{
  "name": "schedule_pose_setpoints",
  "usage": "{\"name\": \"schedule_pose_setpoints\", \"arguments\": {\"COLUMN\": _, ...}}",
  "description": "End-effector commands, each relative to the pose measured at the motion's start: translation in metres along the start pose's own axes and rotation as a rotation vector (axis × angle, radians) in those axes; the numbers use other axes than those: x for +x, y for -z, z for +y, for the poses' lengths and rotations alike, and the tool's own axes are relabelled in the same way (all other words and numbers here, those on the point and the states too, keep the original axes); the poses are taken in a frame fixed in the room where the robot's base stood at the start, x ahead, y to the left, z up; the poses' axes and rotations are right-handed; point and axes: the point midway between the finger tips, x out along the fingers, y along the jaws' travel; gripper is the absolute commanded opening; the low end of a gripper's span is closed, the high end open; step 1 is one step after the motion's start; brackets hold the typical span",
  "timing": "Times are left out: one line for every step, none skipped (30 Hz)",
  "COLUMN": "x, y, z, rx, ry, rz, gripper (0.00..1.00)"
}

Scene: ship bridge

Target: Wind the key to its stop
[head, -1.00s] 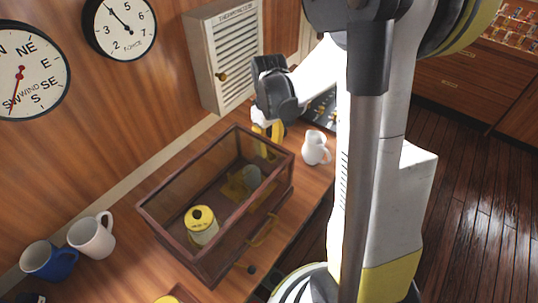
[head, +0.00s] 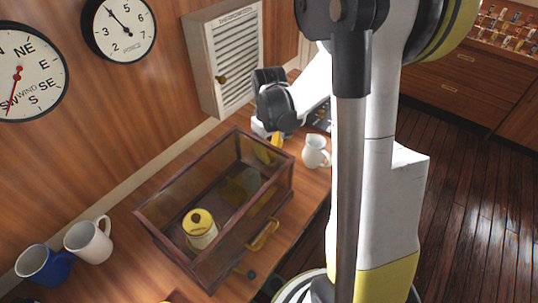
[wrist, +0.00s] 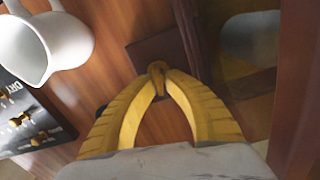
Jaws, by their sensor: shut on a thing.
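My gripper (head: 274,146) is at the far right end of the glass-sided wooden case (head: 168,240). In the wrist view, the two yellow fingers of my gripper (wrist: 157,75) meet at their tips on a small brass piece, which looks like the key (wrist: 157,67). The fingertips hide most of it, so its turn angle does not show. A dark brown block (wrist: 158,52) lies just beyond the tips. The case also fills the right of the wrist view (wrist: 296,130). A yellow-topped drum (head: 200,228) stands inside the case.
A white jug (head: 316,152) stands close to my gripper; it also shows in the wrist view (wrist: 62,42). A switch panel (wrist: 28,122) lies beside it. A white mug (head: 88,242) and a blue mug (head: 42,264) stand left of the case. A louvred thermometer box (head: 205,70) hangs behind.

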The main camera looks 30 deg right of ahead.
Motion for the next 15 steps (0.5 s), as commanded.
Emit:
{"name": "schedule_pose_setpoints", "arguments": {"x": 0.0006, "y": -0.0002, "z": 0.0006, "rx": 0.049, "ry": 0.000, "rz": -0.001, "gripper": 0.00}}
{"name": "schedule_pose_setpoints", "arguments": {"x": 0.0007, "y": -0.0002, "z": 0.0010, "rx": 0.088, "ry": 0.000, "rz": -0.001, "gripper": 0.00}}
{"name": "schedule_pose_setpoints", "arguments": {"x": 0.0007, "y": -0.0002, "z": 0.0015, "rx": 0.140, "ry": 0.000, "rz": -0.001, "gripper": 0.00}}
{"name": "schedule_pose_setpoints", "arguments": {"x": 0.0007, "y": -0.0003, "z": 0.0019, "rx": 0.179, "ry": 0.000, "rz": -0.001, "gripper": 0.00}}
{"name": "schedule_pose_setpoints", "arguments": {"x": 0.0007, "y": -0.0003, "z": 0.0023, "rx": 0.217, "ry": 0.000, "rz": -0.001, "gripper": 0.00}}
{"name": "schedule_pose_setpoints", "arguments": {"x": 0.0006, "y": -0.0004, "z": 0.0026, "rx": 0.261, "ry": 0.000, "rz": -0.001, "gripper": 0.00}}
{"name": "schedule_pose_setpoints", "arguments": {"x": 0.0006, "y": -0.0005, "z": 0.0029, "rx": 0.290, "ry": 0.000, "rz": -0.001, "gripper": 0.00}}
{"name": "schedule_pose_setpoints", "arguments": {"x": 0.0005, "y": -0.0006, "z": 0.0031, "rx": 0.316, "ry": 0.000, "rz": -0.001, "gripper": 0.00}}
{"name": "schedule_pose_setpoints", "arguments": {"x": 0.0004, "y": -0.0007, "z": 0.0033, "rx": 0.342, "ry": 0.000, "rz": -0.001, "gripper": 0.00}}
{"name": "schedule_pose_setpoints", "arguments": {"x": 0.0003, "y": -0.0008, "z": 0.0034, "rx": 0.356, "ry": 0.000, "rz": -0.001, "gripper": 0.00}}
{"name": "schedule_pose_setpoints", "arguments": {"x": 0.0003, "y": -0.0008, "z": 0.0035, "rx": 0.366, "ry": 0.000, "rz": -0.001, "gripper": 0.00}}
{"name": "schedule_pose_setpoints", "arguments": {"x": 0.0002, "y": -0.0008, "z": 0.0035, "rx": 0.373, "ry": 0.000, "rz": -0.001, "gripper": 0.00}}
{"name": "schedule_pose_setpoints", "arguments": {"x": 0.0002, "y": -0.0009, "z": 0.0035, "rx": 0.375, "ry": 0.000, "rz": -0.001, "gripper": 0.00}}
{"name": "schedule_pose_setpoints", "arguments": {"x": 0.0002, "y": -0.0009, "z": 0.0035, "rx": 0.376, "ry": 0.000, "rz": -0.001, "gripper": 0.00}}
{"name": "schedule_pose_setpoints", "arguments": {"x": 0.0001, "y": -0.0009, "z": 0.0035, "rx": 0.375, "ry": 0.000, "rz": -0.001, "gripper": 0.00}}
